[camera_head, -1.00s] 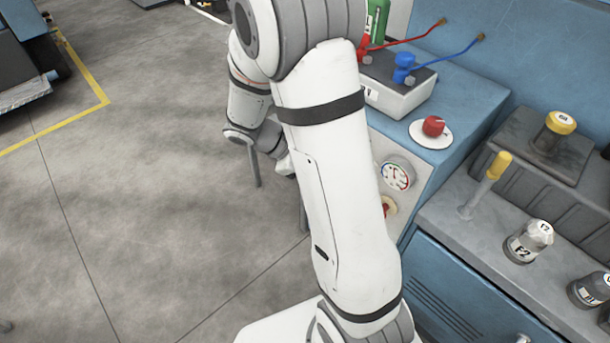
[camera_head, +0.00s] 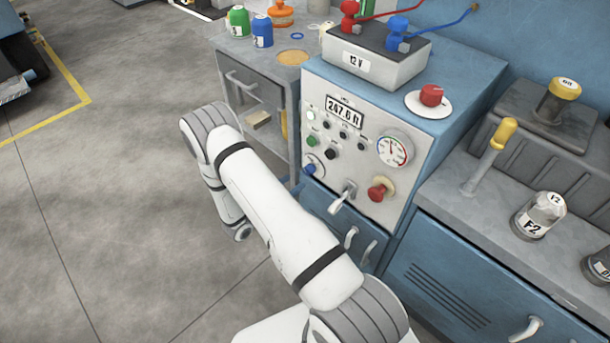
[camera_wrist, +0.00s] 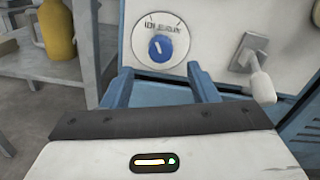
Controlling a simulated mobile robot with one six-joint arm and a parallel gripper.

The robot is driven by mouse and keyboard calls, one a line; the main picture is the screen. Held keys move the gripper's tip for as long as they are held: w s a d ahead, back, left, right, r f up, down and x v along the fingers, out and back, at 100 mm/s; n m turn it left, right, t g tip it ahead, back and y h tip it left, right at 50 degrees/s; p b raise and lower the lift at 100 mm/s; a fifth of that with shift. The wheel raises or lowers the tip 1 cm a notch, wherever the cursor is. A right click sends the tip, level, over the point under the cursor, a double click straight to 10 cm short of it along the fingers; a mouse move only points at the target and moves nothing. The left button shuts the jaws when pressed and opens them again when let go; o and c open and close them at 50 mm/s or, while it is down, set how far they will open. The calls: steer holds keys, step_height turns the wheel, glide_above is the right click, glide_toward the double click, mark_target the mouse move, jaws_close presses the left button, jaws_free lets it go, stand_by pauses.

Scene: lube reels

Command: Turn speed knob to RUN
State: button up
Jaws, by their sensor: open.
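The speed knob (camera_wrist: 161,48) is a blue knob with a white mark on a round white dial. It also shows low on the panel's left in the head view (camera_head: 309,168). The mark points roughly upward, slightly left. Lettering above it is partly legible, seemingly IDLE and RUN, but I cannot tell which setting it marks. In the wrist view my gripper (camera_wrist: 159,72) is open and empty, its blue fingers below the dial on either side of the knob's line. No contact with the knob shows.
A lever switch (camera_wrist: 250,65) juts out right of the dial, near my right finger. The panel also has a red knob (camera_head: 379,190), a gauge (camera_head: 393,150) and a display reading 247.0 ft (camera_head: 344,112). A yellow bottle (camera_wrist: 57,28) stands at left on a shelf.

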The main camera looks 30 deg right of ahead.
mark_target(306, 173)
steer(key=x, duration=0.7)
steer(key=shift+c, duration=0.3)
steer(key=shift+b, duration=0.3)
steer(key=c, duration=0.9)
